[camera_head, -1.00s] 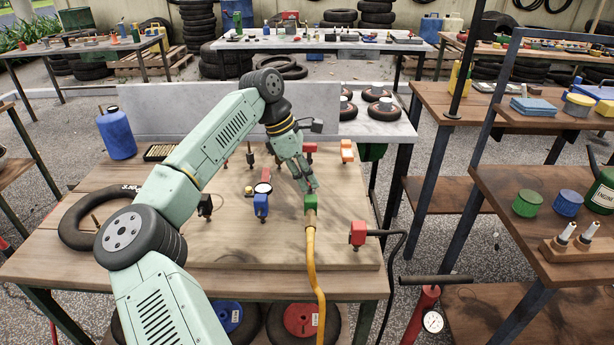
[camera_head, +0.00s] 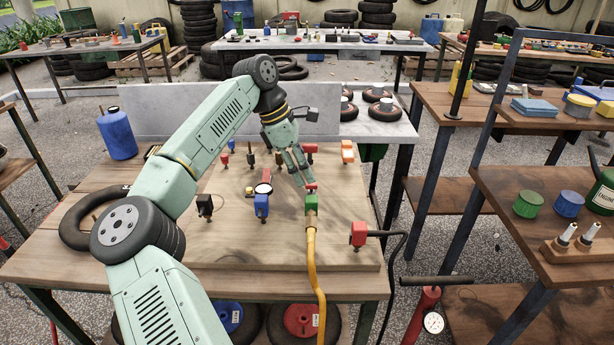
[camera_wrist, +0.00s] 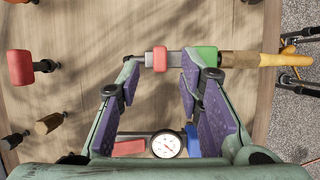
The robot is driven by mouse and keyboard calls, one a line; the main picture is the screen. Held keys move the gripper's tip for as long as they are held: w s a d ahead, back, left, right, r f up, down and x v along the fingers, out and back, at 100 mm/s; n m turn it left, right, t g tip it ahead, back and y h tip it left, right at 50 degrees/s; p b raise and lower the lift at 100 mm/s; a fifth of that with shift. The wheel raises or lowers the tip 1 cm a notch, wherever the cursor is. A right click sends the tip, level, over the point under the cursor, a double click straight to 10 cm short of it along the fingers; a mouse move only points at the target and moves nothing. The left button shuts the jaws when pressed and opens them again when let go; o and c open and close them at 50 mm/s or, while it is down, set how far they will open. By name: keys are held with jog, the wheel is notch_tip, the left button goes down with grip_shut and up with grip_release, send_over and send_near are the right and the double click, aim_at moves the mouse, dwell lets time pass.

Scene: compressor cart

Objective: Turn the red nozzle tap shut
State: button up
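A small red tap piece (camera_head: 311,186) sits at the far end of a green block (camera_head: 311,203) on the wooden board. In the wrist view the red tap piece (camera_wrist: 160,59) is on a grey stem, beside the green block (camera_wrist: 203,57) and a brass fitting. My gripper (camera_head: 303,178) is over the board, close to the red piece. In the wrist view my gripper (camera_wrist: 165,72) is open, with the red piece ahead between its fingertips. I cannot tell whether either finger touches it. Nothing is held.
A yellow hose (camera_head: 316,285) runs from the green block toward the front edge. A gauge (camera_wrist: 166,145) and a blue block (camera_head: 261,204) are to the left. A red block (camera_head: 358,234) with a black hose stands at right. Other small fittings line the board's back.

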jog(key=v, duration=0.9)
jog(key=shift+r, duration=0.1)
